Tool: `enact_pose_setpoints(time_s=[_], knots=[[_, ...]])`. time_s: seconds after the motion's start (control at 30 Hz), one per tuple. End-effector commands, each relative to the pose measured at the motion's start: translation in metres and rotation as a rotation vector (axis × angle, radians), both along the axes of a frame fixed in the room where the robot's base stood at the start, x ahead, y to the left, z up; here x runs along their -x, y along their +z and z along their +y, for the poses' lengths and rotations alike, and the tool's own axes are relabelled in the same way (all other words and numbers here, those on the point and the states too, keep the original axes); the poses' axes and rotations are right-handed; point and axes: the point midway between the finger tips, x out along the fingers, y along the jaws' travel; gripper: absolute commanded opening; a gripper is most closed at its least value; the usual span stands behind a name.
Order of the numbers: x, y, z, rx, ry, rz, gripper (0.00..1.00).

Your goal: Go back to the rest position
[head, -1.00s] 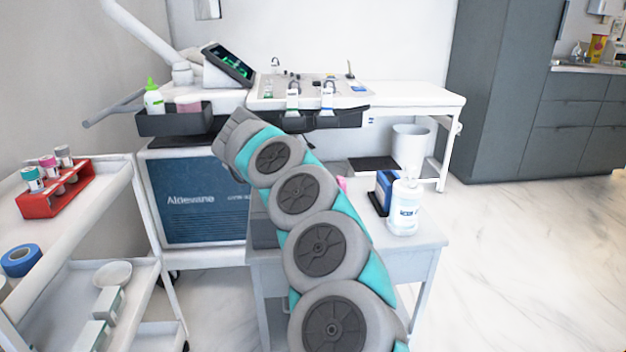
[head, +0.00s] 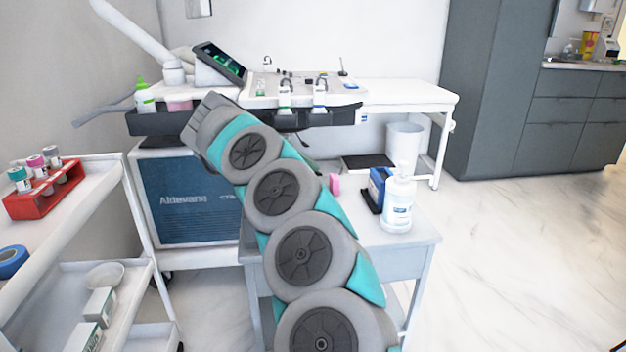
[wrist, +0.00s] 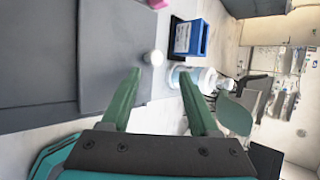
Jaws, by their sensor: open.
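My gripper (wrist: 156,95) is open in the wrist view, its two green fingers apart with nothing held between them. A small white round item (wrist: 153,57) shows beyond the fingertips, apart from them. In the head view my arm reaches up and left across the small grey table, and the gripper itself is hidden there. The pump bottle (head: 398,200) and the blue box (head: 377,186) stand on the small table (head: 415,236), right of my arm. The blue box also shows in the wrist view (wrist: 188,38).
A white cart (head: 75,185) at left holds a red tube rack (head: 42,199) and a blue tape roll (head: 12,262). Behind my arm stands a dental unit with a dark tray (head: 160,122). A white bin (head: 404,145) is at the back. The floor at right is clear.

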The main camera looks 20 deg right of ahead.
Motion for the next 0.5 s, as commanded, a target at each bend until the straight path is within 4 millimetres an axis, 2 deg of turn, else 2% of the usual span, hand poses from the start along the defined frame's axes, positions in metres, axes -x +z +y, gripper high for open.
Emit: enact_pose_setpoints(time_s=[0.1,0.2,0.5], knots=[[0.001,0.013,0.015,0.004,0.008,-0.008,0.61],[0.002,0.019,0.021,0.005,0.01,-0.01,0.61],[0.001,0.022,0.023,0.006,0.014,-0.014,0.61]])
